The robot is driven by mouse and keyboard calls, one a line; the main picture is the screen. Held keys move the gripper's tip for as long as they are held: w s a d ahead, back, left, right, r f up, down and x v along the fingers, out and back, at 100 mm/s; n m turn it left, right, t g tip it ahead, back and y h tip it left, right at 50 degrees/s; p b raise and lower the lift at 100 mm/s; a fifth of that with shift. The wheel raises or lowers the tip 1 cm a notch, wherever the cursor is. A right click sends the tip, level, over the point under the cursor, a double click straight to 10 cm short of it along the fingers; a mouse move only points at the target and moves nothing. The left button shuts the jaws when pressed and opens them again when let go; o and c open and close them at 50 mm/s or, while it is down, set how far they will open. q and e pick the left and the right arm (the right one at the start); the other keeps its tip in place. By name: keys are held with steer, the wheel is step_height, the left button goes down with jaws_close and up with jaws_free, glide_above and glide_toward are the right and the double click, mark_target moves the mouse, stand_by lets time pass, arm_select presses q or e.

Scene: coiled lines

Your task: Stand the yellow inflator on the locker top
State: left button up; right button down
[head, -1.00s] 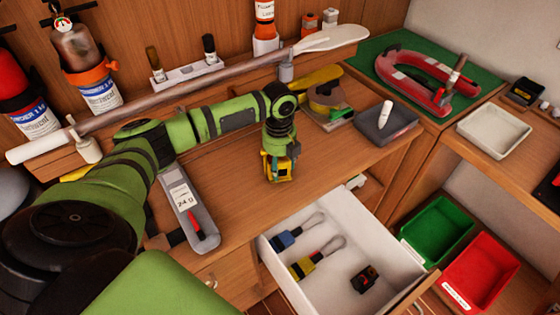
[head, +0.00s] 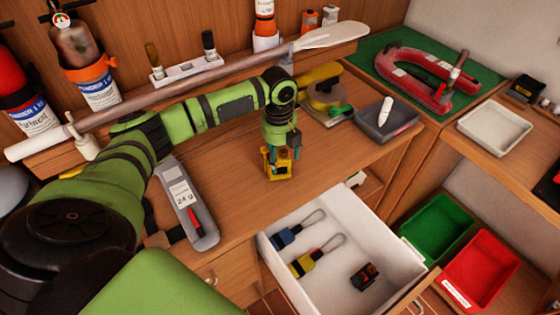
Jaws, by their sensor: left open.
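A small yellow block-shaped thing with dark parts, which I take for the yellow inflator (head: 279,170), is upright on the brown wooden top (head: 235,195). My left gripper (head: 282,157) points down over it. Its teal fingers are open, apart on either side of the inflator's upper part. The gripper hides some of the inflator's top, and I cannot tell whether a finger touches it. My right gripper is out of the picture.
An open white drawer (head: 381,230) juts out below the top's front edge, holding tagged items. A grey tray (head: 376,130) sits right. A long paddle (head: 180,91) spans the back.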

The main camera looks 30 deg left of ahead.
arm_select(q)
step_height(320, 180, up, 10)
steer(key=shift+f+b, duration=0.25)
steer(key=shift+b, duration=0.35)
steer(key=shift+f, duration=0.1)
